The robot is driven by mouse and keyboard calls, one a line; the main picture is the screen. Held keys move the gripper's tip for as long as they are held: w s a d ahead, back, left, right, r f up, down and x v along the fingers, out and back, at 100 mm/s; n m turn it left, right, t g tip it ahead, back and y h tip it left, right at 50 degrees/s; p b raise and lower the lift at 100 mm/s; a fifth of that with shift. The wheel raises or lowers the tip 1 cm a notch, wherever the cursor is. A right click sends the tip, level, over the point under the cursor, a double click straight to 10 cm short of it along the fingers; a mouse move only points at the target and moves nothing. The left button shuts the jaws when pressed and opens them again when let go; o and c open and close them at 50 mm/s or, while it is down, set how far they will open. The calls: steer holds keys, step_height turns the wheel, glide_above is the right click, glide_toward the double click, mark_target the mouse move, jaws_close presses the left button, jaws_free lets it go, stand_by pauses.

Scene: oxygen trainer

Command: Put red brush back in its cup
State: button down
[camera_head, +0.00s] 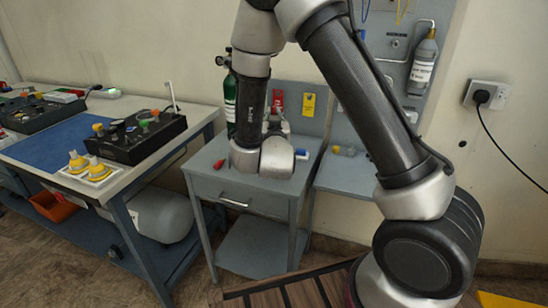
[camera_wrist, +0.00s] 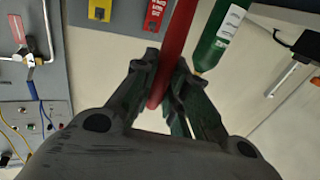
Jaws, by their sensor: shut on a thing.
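My gripper (camera_wrist: 165,80) is shut on a long red rod-like thing, which looks like the red brush (camera_wrist: 178,40). The brush slants up and right between the dark fingers in the wrist view, and its upper end runs out of the frame. In the head view, my wrist hangs over the small grey cabinet and hides most of the gripper and the brush. I cannot make out a brush cup in either view.
A small red object (camera_head: 219,164) lies on the grey cabinet (camera_head: 235,188). A green cylinder (camera_head: 230,100) stands behind it and also shows in the wrist view (camera_wrist: 220,38). Red (camera_head: 278,102) and yellow (camera_head: 308,105) tags hang on the back panel. A workbench (camera_head: 120,190) stands left.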

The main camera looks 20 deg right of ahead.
step_height(320, 180, down, 8)
steer(key=shift+f, duration=0.1)
steer(key=shift+f, duration=0.1)
stand_by(0.3)
steer(key=c, duration=1.4)
jaws_free()
steer(key=shift+c, duration=0.2)
steer(key=shift+a, duration=0.1)
